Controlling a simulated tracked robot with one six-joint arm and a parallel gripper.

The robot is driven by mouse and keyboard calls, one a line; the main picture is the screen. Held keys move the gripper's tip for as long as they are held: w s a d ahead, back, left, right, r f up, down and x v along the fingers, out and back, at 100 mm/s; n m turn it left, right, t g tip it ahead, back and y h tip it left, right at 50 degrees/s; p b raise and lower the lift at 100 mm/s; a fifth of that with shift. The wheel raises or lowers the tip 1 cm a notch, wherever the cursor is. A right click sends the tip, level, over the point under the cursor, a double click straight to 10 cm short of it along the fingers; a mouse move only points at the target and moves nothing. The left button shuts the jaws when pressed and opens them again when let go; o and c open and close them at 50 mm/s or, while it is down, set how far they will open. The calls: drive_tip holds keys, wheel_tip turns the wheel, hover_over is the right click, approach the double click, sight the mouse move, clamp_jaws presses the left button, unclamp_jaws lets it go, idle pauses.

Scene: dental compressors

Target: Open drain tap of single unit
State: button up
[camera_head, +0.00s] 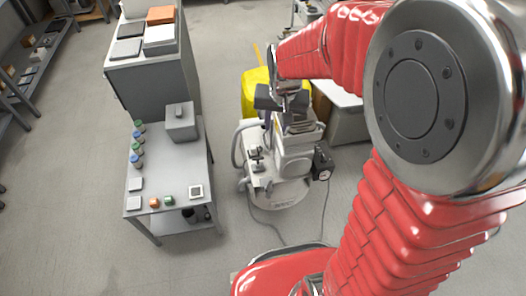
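A white and grey compressor unit (292,165) stands on the floor near the middle of the view, on a rounded light base. Small dark fittings (257,160) sit on its left side, and a black box with a round gauge-like face (323,165) is at its right. I cannot tell which part is the drain tap. My red arm reaches in from the right, and my gripper (285,108) is over the upper back part of the unit. The fingers are small and blend with the unit, so their opening and any contact are unclear.
A grey table (180,216) at left holds jars, small blocks and a grey box (181,122). A tall cabinet (150,85) stands behind it. A yellow container (254,90) is behind the unit, a bench (347,124) to its right. Cables lie on the floor in front.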

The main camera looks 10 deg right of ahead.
drive_tip(key=w+f+m+g, duration=0.1)
drive_tip(key=w+f, duration=0.2)
drive_tip(key=f, duration=0.5)
drive_tip(key=w+f+m, duration=0.1)
drive_tip(key=w+f, duration=0.2)
drive_tip(key=f, duration=0.4)
drive_tip(key=m+g, duration=0.2)
hover_over(269, 185)
wheel_tip(269, 185, down, 17)
drive_tip(key=shift+f, duration=0.2)
drive_tip(key=shift+f, duration=0.1)
drive_tip(key=shift+f, duration=6.8)
drive_tip(key=shift+c, duration=0.4)
clamp_jaws()
